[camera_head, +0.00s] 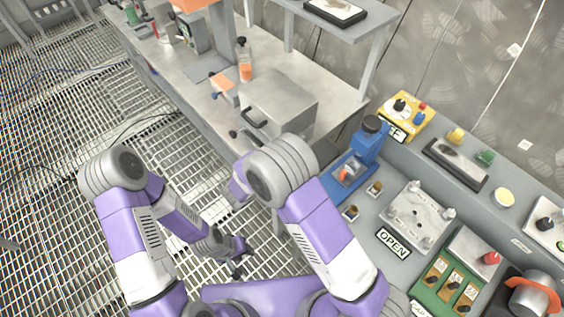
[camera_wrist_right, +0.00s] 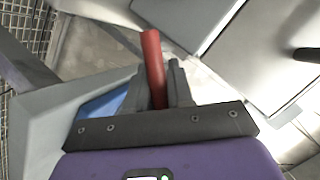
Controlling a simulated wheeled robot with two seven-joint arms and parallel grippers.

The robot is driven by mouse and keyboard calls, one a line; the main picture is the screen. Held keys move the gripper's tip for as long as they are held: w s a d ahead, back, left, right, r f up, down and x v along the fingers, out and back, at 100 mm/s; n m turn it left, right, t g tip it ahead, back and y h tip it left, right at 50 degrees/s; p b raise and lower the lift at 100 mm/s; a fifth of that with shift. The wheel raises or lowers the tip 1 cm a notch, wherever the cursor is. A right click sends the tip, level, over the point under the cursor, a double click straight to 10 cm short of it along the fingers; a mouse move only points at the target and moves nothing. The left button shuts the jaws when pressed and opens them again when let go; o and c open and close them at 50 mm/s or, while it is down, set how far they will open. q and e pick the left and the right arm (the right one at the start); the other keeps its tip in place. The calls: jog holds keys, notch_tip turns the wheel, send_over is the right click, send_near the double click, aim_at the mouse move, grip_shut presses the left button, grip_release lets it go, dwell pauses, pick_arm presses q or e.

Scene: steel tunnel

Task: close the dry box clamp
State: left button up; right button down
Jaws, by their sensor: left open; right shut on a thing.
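A grey steel box (camera_head: 278,100) with a black bar handle (camera_head: 254,117) stands on the bench; I take it to be the dry box. A pale box surface (camera_wrist_right: 288,40) with a dark handle also shows in the right wrist view. A red handle (camera_wrist_right: 152,58), which looks like the clamp's lever, stands between the fingers of my right gripper (camera_wrist_right: 156,88), which is shut on it. The clamp's base is hidden. In the head view my right gripper is hidden behind its arm. My left gripper (camera_head: 238,257) is open and empty, low over the floor grating.
The steel bench (camera_head: 190,75) carries an orange-labelled bottle (camera_head: 245,68) and other items. The grating left of my arms is free.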

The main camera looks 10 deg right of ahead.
jog(key=c, duration=1.1)
grip_release()
jog(key=p+v, duration=0.1)
jog(key=v, duration=0.6)
jog(key=shift+s+a, duration=0.2)
jog(key=shift+r, duration=0.1)
